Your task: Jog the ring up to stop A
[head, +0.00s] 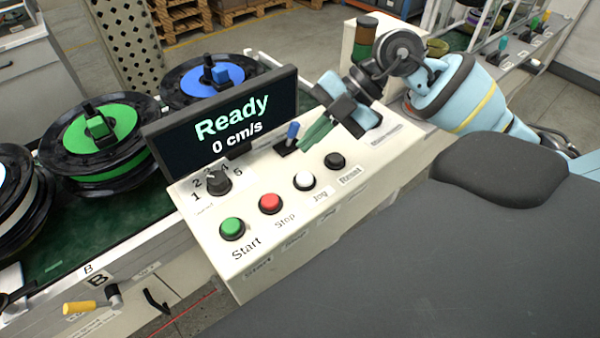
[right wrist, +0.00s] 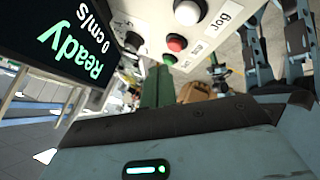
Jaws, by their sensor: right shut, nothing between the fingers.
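The control box (head: 290,235) has a green Start button (head: 232,229), a red Stop button (head: 269,203), a white Jog button (head: 304,180) and a black Reset button (head: 335,161). Its screen (head: 222,120) reads "Ready" and "0 cm/s". A black selector knob (head: 217,181) and a blue-tipped lever (head: 292,132) sit below the screen. My right gripper (head: 308,142) is shut and empty above the panel, its green fingers just right of the lever; contact is unclear. The right wrist view shows the Jog button (right wrist: 187,12) ahead. My left gripper is out of view. Stop A is not visible.
Black hub wheels with green (head: 100,145), blue (head: 205,82) and white centres stand on the green line at left. A plate marked B (head: 98,279) and a yellow handle (head: 80,307) are at its front edge. A stack light (head: 364,40) stands behind my right gripper.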

